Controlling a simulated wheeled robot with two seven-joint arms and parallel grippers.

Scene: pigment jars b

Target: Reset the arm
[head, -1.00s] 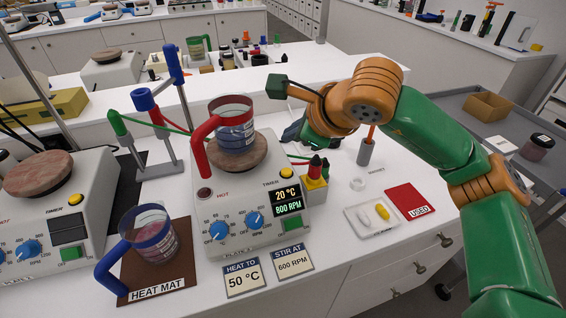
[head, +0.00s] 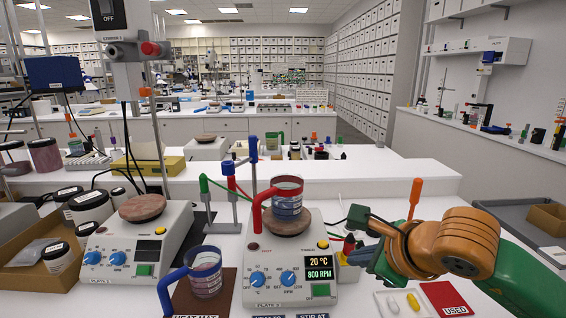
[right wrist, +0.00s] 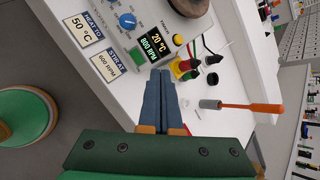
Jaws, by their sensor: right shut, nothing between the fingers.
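My right arm comes in from the right in the head view. Its gripper (head: 372,256) is beside the right side of the hot plate (head: 290,268), partly hidden by the arm's orange wrist. In the right wrist view the right gripper (right wrist: 161,74) shows its two blue-grey fingers together, with nothing between them, over the bench near the plate's display. The hot plate reads 20 °C and 800 RPM. A jar with a red handle (head: 287,199) stands on its round brown top. My left gripper does not show.
A blue-handled jar (head: 206,274) stands on the brown heat mat (head: 188,300). A second hot plate (head: 137,247) is at left. A white tray (head: 380,300) and red USED card (head: 445,298) lie at front right.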

